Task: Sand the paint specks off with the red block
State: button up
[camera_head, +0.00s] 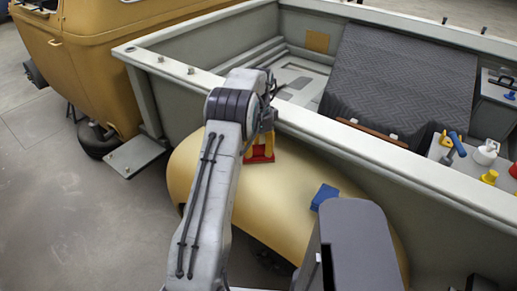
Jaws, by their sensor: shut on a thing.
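My arm reaches forward over a rounded yellow shell (285,215). My gripper (261,146), partly hidden behind the arm, is shut on the red block (262,155). The block is low over the upper part of the shell, close to the grey side wall. I cannot tell whether it touches the surface. A blue block (323,196) sits on the shell to the right. No paint specks can be made out at this size, and my arm covers part of the shell.
A grey truck bed wall (370,155) runs along the shell's far side. A dark quilted cover (400,75) lies in the bed. Several small tools and a white container (486,153) stand at right. A yellow vehicle (100,60) is at left, with open floor (70,220) in front.

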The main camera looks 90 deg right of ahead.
jog(key=shift+w+d+h+b, duration=0.3)
jog(key=shift+d+b, duration=0.2)
jog(key=shift+d, duration=0.05)
jog(key=shift+w+d+h+b, duration=0.25)
jog(key=shift+d+h+b, duration=0.05)
jog(key=shift+d+b, duration=0.25)
jog(key=shift+w+d+f+b, duration=0.3)
jog(key=shift+d+f, duration=0.15)
jog(key=shift+d, duration=0.1)
jog(key=shift+w+a+r, duration=0.1)
jog(key=shift+a+r, duration=0.1)
jog(key=shift+a, duration=0.4)
jog(key=shift+w+a+f+b, duration=0.2)
jog(key=shift+w+a+b, duration=0.2)
jog(key=shift+a+b, duration=0.35)
jog(key=shift+w+a+f+b, duration=0.1)
jog(key=shift+w+a+b, duration=0.35)
jog(key=shift+a+b, duration=0.25)
jog(key=shift+w+a+b, duration=0.4)
jog(key=shift+a+b, duration=0.2)
jog(key=shift+a, duration=0.15)
jog(key=shift+w+a+r+b, duration=0.2)
jog(key=shift+w+a+b, duration=0.35)
jog(key=shift+a, duration=0.3)
jog(key=shift+w+r, duration=0.1)
